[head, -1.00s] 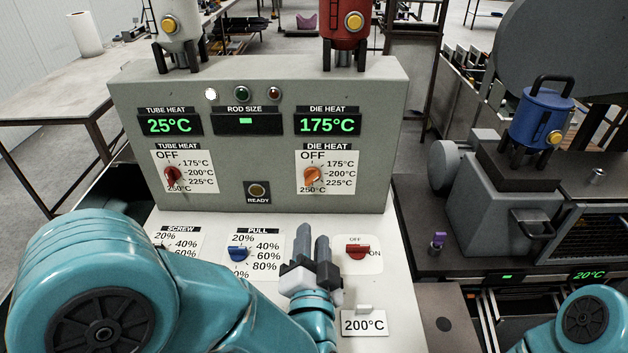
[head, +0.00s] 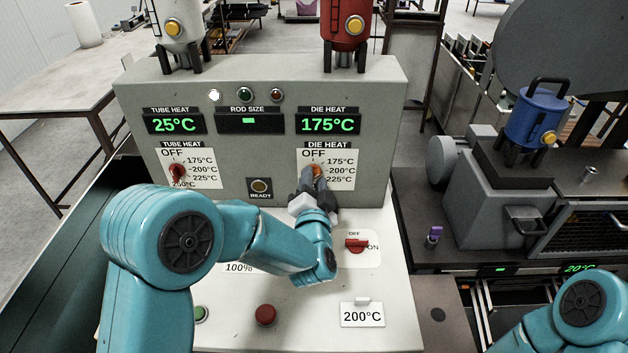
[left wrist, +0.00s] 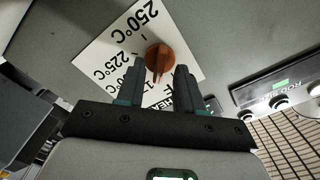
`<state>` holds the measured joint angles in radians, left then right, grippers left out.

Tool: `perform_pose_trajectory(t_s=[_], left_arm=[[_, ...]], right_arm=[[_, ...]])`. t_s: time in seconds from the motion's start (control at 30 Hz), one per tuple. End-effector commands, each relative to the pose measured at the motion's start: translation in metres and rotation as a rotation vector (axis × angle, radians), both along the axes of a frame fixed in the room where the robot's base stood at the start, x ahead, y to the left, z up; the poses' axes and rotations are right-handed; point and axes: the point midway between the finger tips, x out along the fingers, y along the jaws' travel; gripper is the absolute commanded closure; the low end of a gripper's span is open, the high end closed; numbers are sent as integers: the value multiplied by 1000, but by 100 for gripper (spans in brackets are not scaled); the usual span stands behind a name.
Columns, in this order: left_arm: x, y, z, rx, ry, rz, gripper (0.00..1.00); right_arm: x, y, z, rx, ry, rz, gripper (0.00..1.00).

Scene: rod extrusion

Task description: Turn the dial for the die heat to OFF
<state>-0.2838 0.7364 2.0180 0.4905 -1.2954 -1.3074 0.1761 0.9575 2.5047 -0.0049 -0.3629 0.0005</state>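The orange die heat dial (head: 317,168) sits on its white scale plate (head: 343,172) on the upright grey panel, below the green 175°C display (head: 328,124). OFF is printed at the scale's upper left. My left gripper (head: 316,181) is in front of the dial and covers its lower part. In the left wrist view the dial (left wrist: 159,57) appears just ahead, between the two fingertips (left wrist: 159,70). The fingers are apart, one to each side, with no clear contact visible. The dial's exact setting is hard to read. My right gripper is out of view.
The red tube heat dial (head: 178,172) is left on the same panel, with the READY button (head: 260,188) between. A red OFF/ON switch (head: 357,245) and a 200°C sign (head: 362,315) are below right. A blue canister (head: 540,117) stands on the machine at right.

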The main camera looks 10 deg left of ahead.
Motion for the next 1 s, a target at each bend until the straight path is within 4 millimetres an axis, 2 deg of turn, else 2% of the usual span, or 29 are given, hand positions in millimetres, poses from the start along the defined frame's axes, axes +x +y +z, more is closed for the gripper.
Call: perform_pose_trajectory(t_s=[0.13, 0.23, 0.27, 0.47, 0.67, 1.0], left_arm=[[0, 0, 0, 0, 1, -1, 64], [0, 0, 0, 0, 1, -1, 96], [0, 0, 0, 0, 1, -1, 100], [-1, -1, -1, -2, 0, -1, 100], [-1, -1, -3, -43, -9, -2, 100], [-1, 0, -6, -272, -57, -3, 100]], right_arm=[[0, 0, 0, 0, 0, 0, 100], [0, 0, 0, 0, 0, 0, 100], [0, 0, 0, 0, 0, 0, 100], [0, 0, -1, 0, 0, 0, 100], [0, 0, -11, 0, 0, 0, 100], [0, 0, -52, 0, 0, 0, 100]])
